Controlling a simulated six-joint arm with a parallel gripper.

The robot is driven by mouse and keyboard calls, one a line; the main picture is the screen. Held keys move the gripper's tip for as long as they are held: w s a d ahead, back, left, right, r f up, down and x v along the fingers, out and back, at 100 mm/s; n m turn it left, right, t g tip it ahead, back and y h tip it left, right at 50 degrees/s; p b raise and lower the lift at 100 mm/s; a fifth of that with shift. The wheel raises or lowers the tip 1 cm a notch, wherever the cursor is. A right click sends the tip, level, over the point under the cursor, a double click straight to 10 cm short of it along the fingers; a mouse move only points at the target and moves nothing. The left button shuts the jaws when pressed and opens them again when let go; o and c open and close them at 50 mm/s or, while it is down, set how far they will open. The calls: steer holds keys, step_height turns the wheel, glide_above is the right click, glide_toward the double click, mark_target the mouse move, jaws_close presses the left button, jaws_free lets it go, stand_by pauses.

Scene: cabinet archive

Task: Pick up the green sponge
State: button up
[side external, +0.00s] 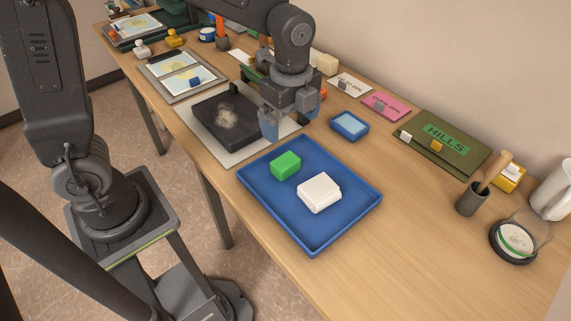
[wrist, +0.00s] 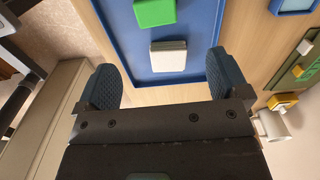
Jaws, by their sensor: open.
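The green sponge (side external: 286,165) is a small block lying in the blue tray (side external: 314,246), toward its left side. It also shows at the top of the wrist view (wrist: 155,12), partly cut off by the frame edge. A white block (side external: 319,192) lies in the tray to the right of the sponge, with a gap between them. My gripper (side external: 284,124) is above the tray's far edge, higher than the sponge and apart from it. Its two fingers stand wide apart in the wrist view (wrist: 160,82), with nothing between them.
A dark slab (side external: 226,120) on a white board lies behind the tray. A small blue dish (side external: 349,125) is at its back right. A green "HILLS" box (side external: 440,140), a cup with a wooden handle (side external: 472,198) and a round glass dish (side external: 513,243) stand farther right. Bare wood lies right of the tray.

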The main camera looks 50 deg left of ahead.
mark_target(286, 160)
step_height(286, 160, down, 7)
steer(key=shift+a+f, duration=0.1)
steer(key=f, duration=0.4)
steer(key=shift+s+a+f, duration=0.2)
steer(key=shift+s+a, duration=0.05)
steer(key=shift+a, duration=0.15)
steer(key=shift+f, duration=0.55)
steer(key=shift+c, duration=0.4)
steer(key=c, duration=0.9)
